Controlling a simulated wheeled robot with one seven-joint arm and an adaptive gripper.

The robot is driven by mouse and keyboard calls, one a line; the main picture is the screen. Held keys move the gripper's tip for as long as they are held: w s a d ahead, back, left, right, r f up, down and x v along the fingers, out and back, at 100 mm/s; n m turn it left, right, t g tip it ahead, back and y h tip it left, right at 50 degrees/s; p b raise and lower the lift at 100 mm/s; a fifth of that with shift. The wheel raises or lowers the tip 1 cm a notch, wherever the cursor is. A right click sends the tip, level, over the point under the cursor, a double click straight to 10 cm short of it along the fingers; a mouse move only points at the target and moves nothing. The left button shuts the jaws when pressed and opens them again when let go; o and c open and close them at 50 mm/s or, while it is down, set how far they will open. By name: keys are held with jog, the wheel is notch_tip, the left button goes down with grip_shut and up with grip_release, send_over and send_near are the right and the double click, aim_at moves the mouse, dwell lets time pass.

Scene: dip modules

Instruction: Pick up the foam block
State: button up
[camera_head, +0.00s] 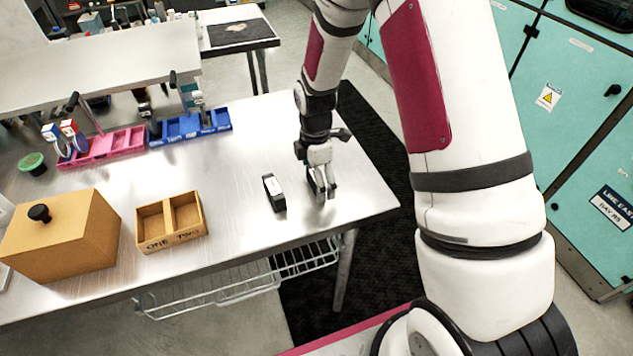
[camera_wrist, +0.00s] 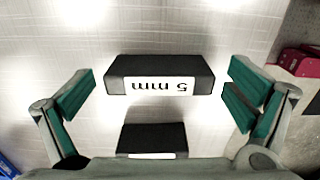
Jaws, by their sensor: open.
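The foam block is a small black block (camera_head: 273,193) with a white label, standing on the metal table. In the head view my gripper (camera_head: 322,188) is just right of it, pointing down, apart from it. In the wrist view the block (camera_wrist: 160,68) lies across the picture between my open fingers (camera_wrist: 162,95), its label reading "5 mm" upside down. Gaps show on both sides, and no touch is visible. The gripper holds nothing.
On the metal table (camera_head: 240,230) stand a two-part wooden tray (camera_head: 185,203) marked ONE and TWO, a tan box (camera_head: 85,240) with a black knob, and pink (camera_head: 115,145) and blue (camera_head: 180,131) trays. The right table edge is near my gripper.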

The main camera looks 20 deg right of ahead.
jog(key=shift+f, duration=0.35)
jog(key=shift+c, duration=0.3)
jog(key=c, duration=1)
